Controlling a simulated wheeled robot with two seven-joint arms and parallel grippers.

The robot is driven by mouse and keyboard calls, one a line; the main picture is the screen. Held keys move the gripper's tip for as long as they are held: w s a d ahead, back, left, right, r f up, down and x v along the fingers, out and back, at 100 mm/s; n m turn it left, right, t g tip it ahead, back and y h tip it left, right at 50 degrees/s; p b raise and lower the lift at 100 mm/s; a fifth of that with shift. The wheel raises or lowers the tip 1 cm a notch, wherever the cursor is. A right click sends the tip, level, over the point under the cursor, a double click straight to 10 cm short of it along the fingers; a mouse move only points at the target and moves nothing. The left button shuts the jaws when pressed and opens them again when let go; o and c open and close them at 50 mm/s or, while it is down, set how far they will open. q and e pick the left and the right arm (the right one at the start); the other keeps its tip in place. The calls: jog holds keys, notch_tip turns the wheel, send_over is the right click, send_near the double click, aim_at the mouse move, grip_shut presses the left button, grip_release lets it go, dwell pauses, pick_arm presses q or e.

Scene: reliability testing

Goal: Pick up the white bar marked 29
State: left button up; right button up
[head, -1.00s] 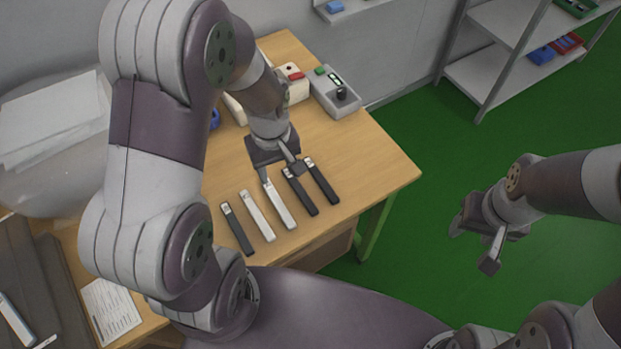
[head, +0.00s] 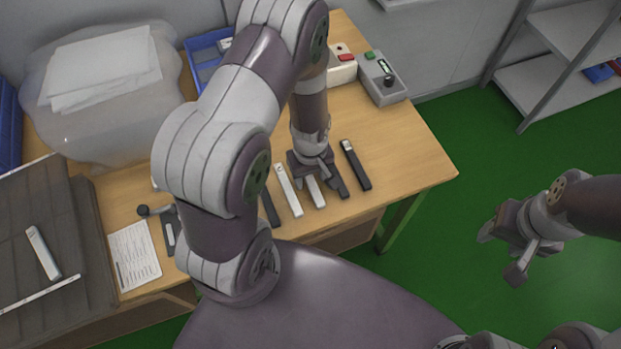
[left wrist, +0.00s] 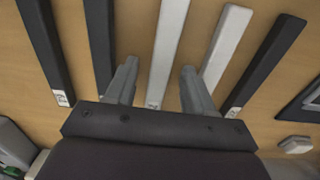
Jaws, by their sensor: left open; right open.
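Two white bars lie side by side among black bars on the wooden table. The right white bar (head: 316,197) is partly hidden under my left gripper (head: 315,178) in the head view. In the left wrist view this white bar (left wrist: 170,40) runs between the two open fingers, which hold nothing. The left white bar (head: 289,192) lies just outside the fingers; it also shows in the left wrist view (left wrist: 227,42). The printed marks are too small to read, so I cannot tell which is 29. My right gripper (head: 504,251) is open and empty, off the table over the green floor.
Black bars flank the white ones, one left (head: 270,209) and two right (head: 355,165). A grey control box (head: 383,80) and a blue tray (head: 203,60) stand behind. Another white bar (head: 43,253) lies on a dark surface at left, near a printed sheet (head: 134,256).

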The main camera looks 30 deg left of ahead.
pick_arm(q)
jog(key=shift+r, duration=0.1)
grip_shut()
